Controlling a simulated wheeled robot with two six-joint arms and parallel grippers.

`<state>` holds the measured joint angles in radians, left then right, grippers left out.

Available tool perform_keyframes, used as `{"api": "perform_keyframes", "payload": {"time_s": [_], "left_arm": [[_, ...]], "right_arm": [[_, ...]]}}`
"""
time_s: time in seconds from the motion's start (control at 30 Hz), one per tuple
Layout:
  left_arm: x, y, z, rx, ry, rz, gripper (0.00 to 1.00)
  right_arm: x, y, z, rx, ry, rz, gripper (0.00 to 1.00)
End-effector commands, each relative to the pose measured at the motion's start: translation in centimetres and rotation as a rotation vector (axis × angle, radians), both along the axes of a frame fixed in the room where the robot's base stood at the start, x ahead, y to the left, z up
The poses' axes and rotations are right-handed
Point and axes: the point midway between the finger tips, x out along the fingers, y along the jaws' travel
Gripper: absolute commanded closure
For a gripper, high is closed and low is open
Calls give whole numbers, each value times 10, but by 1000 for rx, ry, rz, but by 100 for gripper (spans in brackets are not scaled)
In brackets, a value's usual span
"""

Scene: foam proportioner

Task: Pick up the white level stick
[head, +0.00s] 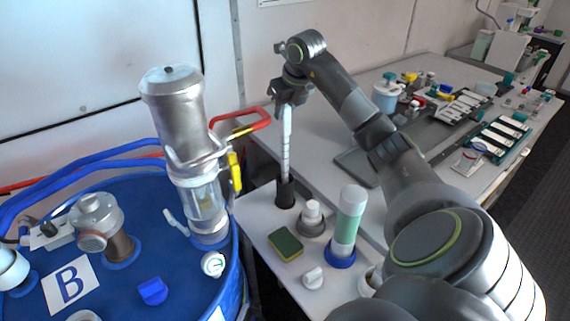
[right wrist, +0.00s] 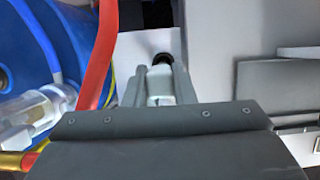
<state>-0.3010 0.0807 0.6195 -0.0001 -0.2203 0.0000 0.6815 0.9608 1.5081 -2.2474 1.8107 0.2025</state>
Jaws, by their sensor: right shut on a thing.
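The white level stick (head: 286,145) stands upright in the head view, its lower end in a black holder (head: 285,193) on the white table. My right gripper (head: 285,100) is at the stick's top end and is shut on it. In the right wrist view, the stick's pale top (right wrist: 160,90) sits between the two fingers of my right gripper (right wrist: 161,78). The dark holder (right wrist: 162,58) shows beyond it, partly hidden. My left gripper is not in view.
A blue drum (head: 150,225) with a metal cylinder (head: 175,110) stands at left. A red hose (head: 250,127) passes close left of the stick. A sponge (head: 286,244), a white-topped fitting (head: 312,215) and a green-filled tube (head: 348,220) stand on the near table.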

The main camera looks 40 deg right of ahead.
Motion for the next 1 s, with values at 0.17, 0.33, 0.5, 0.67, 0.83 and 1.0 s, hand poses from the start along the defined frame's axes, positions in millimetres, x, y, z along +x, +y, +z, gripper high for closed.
{"api": "perform_keyframes", "payload": {"time_s": [0.17, 0.33, 0.5, 0.67, 0.83, 1.0], "left_arm": [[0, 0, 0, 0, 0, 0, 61], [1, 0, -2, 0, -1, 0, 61], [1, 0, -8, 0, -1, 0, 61], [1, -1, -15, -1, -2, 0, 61], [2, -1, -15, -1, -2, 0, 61], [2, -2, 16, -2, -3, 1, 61]], "right_arm": [[0, 0, 1, 0, -1, 0, 100], [1, 0, 6, -1, -4, 0, 100], [1, 0, 23, -3, -6, -1, 100], [1, 0, 52, 0, -6, -1, 100], [1, 0, 94, 0, -8, -1, 100], [0, 0, 122, -1, -1, 0, 100]]}}
